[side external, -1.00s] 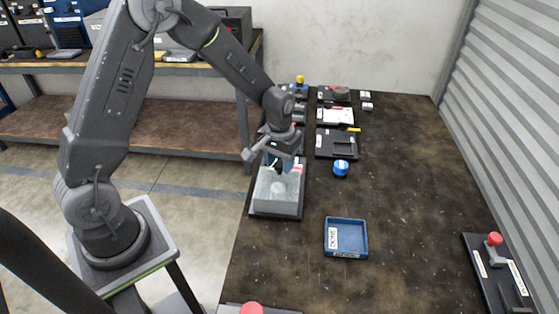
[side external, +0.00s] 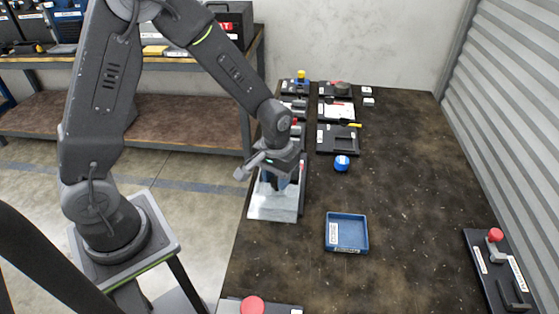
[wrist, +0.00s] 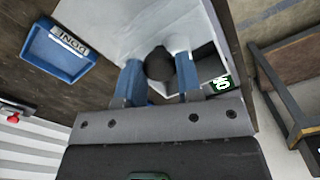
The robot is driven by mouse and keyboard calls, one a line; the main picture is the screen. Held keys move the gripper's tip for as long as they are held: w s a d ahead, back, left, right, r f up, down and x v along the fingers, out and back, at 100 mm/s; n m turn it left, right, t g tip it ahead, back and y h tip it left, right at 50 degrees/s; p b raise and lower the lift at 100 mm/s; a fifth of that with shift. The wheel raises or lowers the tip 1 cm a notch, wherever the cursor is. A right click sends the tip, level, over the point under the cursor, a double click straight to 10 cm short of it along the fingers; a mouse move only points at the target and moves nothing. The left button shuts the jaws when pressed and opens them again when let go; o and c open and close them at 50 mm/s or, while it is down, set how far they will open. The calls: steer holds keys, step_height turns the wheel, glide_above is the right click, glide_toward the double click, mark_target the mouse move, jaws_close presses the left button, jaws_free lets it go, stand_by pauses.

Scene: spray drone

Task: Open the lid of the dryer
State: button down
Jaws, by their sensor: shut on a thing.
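The dryer (side external: 291,213) is a grey box at the table's left edge in the side view. Its lid (side external: 266,205) is a pale metal panel that looks tilted up, and it also fills the top middle of the wrist view (wrist: 110,25). A dark round knob (wrist: 158,63) sits between my blue fingers. My gripper (wrist: 158,76) is shut on this knob. A light-walled opening (wrist: 203,62) shows beside the lid in the wrist view. In the side view my gripper (side external: 279,181) is over the dryer and hides its far part.
A blue tray (side external: 346,246) lies right of the dryer, with a blue round object (side external: 342,163) behind it. Several dark boards with parts stand at the back. A red-button board (side external: 497,265) is at right. The table's right-centre is clear.

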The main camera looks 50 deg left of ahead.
mark_target(275, 199)
steer(key=shift+s+d, duration=1.05)
steer(key=shift+d, duration=0.05)
steer(key=c, duration=0.8)
jaws_free()
step_height(275, 199, up, 14)
steer(key=shift+f, duration=0.1)
